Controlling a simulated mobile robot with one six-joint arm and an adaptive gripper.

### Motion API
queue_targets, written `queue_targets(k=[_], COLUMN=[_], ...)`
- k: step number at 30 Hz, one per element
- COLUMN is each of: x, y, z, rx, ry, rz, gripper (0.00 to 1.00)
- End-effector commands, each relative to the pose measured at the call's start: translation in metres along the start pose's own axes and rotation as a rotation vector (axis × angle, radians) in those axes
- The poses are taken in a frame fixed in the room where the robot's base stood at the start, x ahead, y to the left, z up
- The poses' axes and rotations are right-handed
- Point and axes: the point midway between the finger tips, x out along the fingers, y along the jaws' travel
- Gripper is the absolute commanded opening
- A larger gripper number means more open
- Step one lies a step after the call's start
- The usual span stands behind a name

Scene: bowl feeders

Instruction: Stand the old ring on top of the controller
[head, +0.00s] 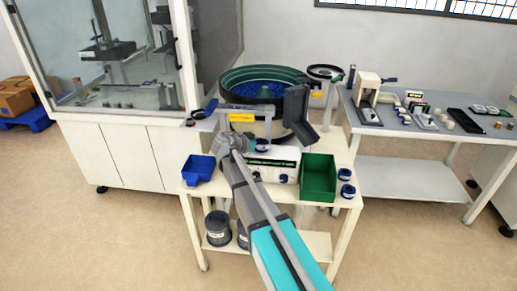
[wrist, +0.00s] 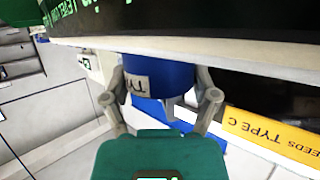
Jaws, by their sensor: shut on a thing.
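A blue ring (wrist: 158,78) with a white label sits between the two fingers of my gripper (wrist: 160,90) in the wrist view. The fingers are shut on its sides. In the head view the ring (head: 262,144) is small and partly hidden by my gripper (head: 253,146), at the upper edge of the white controller (head: 284,172). I cannot tell whether the ring touches the controller. My arm hides the controller's left part.
A green bin (head: 318,178) stands right of the controller and a blue bin (head: 198,169) to its left. The green bowl feeder (head: 240,76) and a dark grey chute (head: 297,112) stand behind. A yellow label (wrist: 270,134) shows close by in the wrist view.

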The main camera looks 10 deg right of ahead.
Motion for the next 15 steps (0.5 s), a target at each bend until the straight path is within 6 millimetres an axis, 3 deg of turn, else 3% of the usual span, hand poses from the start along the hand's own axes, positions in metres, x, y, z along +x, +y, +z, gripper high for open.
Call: queue_targets(k=[15], x=[0.0024], y=[0.0002], z=[0.0050], rx=[0.000], ry=[0.000], rz=[0.000], gripper=[0.25])
